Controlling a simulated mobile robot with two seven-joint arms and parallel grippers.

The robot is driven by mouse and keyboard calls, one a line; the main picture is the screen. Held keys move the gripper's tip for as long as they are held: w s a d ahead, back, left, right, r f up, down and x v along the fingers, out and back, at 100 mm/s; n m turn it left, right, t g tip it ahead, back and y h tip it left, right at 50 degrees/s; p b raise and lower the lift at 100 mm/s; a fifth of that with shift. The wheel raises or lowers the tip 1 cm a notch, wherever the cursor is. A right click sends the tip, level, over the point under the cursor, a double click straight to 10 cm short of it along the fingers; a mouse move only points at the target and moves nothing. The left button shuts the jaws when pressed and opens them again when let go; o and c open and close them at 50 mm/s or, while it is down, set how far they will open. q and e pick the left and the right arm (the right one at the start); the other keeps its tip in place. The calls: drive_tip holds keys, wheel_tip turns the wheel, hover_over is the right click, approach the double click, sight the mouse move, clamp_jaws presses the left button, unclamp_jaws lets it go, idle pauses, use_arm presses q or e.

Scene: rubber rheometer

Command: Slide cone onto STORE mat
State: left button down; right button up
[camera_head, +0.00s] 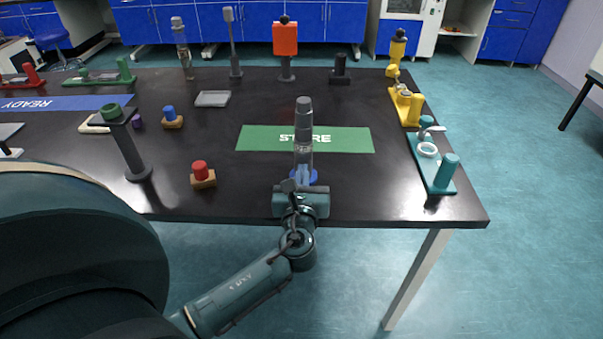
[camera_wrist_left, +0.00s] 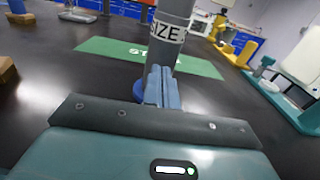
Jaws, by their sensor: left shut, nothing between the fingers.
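The cone (camera_head: 304,135) is a tall upright piece with a grey top, a clear-looking middle and a blue round foot (camera_head: 316,178). It stands on the black table in front of the green STORE mat (camera_head: 352,140); its upper part overlaps the mat only in the picture. In the left wrist view the cone (camera_wrist_left: 170,40) carries a label reading "SIZE", and the mat (camera_wrist_left: 100,46) lies beyond it. My left gripper (camera_wrist_left: 162,88) is shut and empty, its fingers low on the near side of the cone; whether they touch is unclear. My right gripper is out of view.
A red-topped block (camera_head: 202,174) and a dark post with a green top (camera_head: 133,150) stand to the left. A teal fixture (camera_head: 432,165) and a yellow one (camera_head: 405,100) line the right edge. The mat is otherwise bare. The table's front edge is close to my gripper.

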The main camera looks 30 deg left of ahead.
sight(303, 156)
use_arm(q)
drive_tip(key=p+x, duration=0.1)
drive_tip(key=x, duration=0.5)
drive_tip(key=shift+w+a+r, duration=0.1)
drive_tip(key=shift+w, duration=0.05)
drive_tip(key=b+x, duration=0.1)
drive_tip(key=x, duration=0.8)
drive_tip(key=shift+w+a+b, duration=0.2)
drive_tip(key=shift+w+b, duration=0.05)
drive_tip(key=shift+b, duration=0.15)
drive_tip(key=shift+w+a, duration=0.15)
drive_tip(key=shift+w, duration=0.15)
drive_tip(key=shift+s, duration=0.1)
